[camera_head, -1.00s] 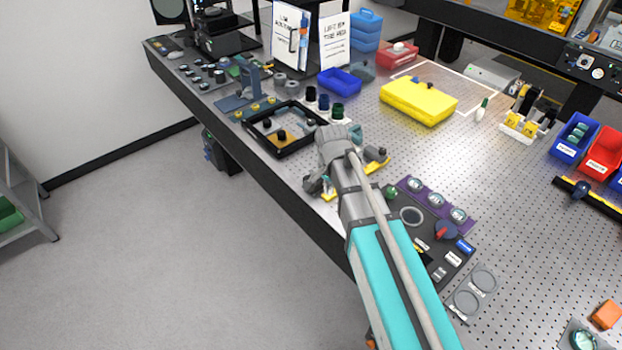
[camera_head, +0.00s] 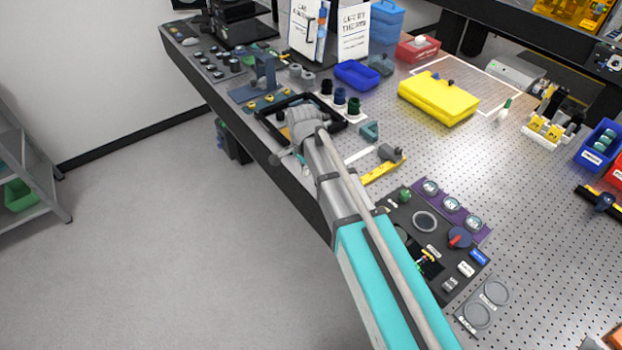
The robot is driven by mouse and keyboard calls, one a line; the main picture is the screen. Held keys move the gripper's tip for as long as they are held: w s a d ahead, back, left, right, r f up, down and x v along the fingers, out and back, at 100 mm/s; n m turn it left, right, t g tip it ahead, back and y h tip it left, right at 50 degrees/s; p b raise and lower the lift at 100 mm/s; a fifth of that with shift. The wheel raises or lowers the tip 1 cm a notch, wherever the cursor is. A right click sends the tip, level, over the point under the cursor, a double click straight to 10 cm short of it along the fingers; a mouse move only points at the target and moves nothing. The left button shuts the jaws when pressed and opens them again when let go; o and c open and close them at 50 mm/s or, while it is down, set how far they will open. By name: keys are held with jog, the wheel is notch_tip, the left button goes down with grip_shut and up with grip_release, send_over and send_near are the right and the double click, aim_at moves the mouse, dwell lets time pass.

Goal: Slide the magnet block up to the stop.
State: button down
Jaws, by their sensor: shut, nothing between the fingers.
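I cannot tell for sure which piece is the magnet block or which is the stop. A yellow strip (camera_head: 376,173) with a dark grey piece (camera_head: 389,152) at its far end lies right of my arm, apart from the gripper. A small teal angled block (camera_head: 370,131) stands beyond it.
A control panel (camera_head: 398,210) with knobs lies right of my arm. Dark cylinders (camera_head: 340,96) stand behind the tray, with a blue bin (camera_head: 357,75) and a yellow case (camera_head: 438,98) farther back.

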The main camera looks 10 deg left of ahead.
aim_at(315, 191)
jog(key=shift+f, duration=0.15)
jog(key=f+b, duration=0.3)
jog(key=w+d+f+b, duration=0.1)
jog(key=f+b, duration=0.5)
jog(key=shift+w+d+f+b, duration=0.3)
jog(key=shift+w+b, duration=0.1)
jog(key=shift+w+d, duration=0.6)
jog(key=shift+w+a, duration=0.1)
dwell(0.3)
